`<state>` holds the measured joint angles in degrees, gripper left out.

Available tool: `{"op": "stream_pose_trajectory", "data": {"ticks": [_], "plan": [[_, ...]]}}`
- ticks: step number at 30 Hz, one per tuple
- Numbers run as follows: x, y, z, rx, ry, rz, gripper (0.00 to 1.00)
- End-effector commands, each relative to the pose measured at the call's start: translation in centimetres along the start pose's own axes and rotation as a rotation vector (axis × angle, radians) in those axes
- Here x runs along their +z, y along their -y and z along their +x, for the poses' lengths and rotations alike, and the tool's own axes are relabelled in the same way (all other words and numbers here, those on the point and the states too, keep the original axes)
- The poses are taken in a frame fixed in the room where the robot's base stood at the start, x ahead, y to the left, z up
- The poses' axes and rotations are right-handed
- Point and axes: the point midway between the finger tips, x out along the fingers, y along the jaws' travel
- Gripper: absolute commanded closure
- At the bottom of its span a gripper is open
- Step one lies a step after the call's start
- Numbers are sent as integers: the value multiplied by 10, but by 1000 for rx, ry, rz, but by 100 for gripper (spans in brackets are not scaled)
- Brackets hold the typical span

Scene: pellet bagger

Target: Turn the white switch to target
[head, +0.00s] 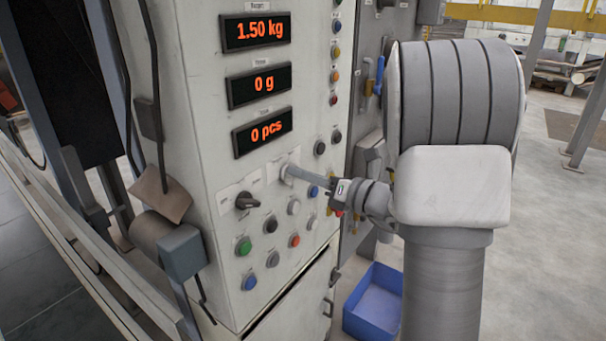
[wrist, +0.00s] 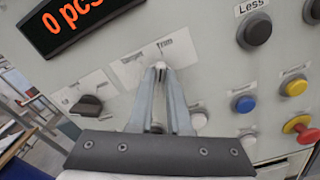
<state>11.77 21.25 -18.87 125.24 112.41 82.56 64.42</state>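The white switch (wrist: 160,65) sits on a white label plate on the panel, with what reads as "Target" at its upper left and "Trim" above it. In the head view the white switch (head: 284,173) is partly covered by my fingers. My gripper (wrist: 159,74) reaches the panel from the right in the head view (head: 291,171), and its two fingertips close together on the switch's knob. The knob's exact pointing direction is hidden by the fingers.
A black rotary switch (head: 246,201) is left of the white one. Several coloured push buttons lie below and right, including a blue one (head: 313,191) near my fingers. Three red displays (head: 262,132) are above. A blue bin (head: 374,305) stands on the floor.

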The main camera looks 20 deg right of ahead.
Motion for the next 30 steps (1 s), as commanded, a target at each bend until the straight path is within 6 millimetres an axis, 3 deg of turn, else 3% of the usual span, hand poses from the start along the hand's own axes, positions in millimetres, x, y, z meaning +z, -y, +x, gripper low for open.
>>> {"op": "stream_pose_trajectory", "data": {"ticks": [17, 30], "plan": [[-1, 0, 0, 1, 1, -36, 100], [-4, 0, -1, 1, 3, -349, 100]]}}
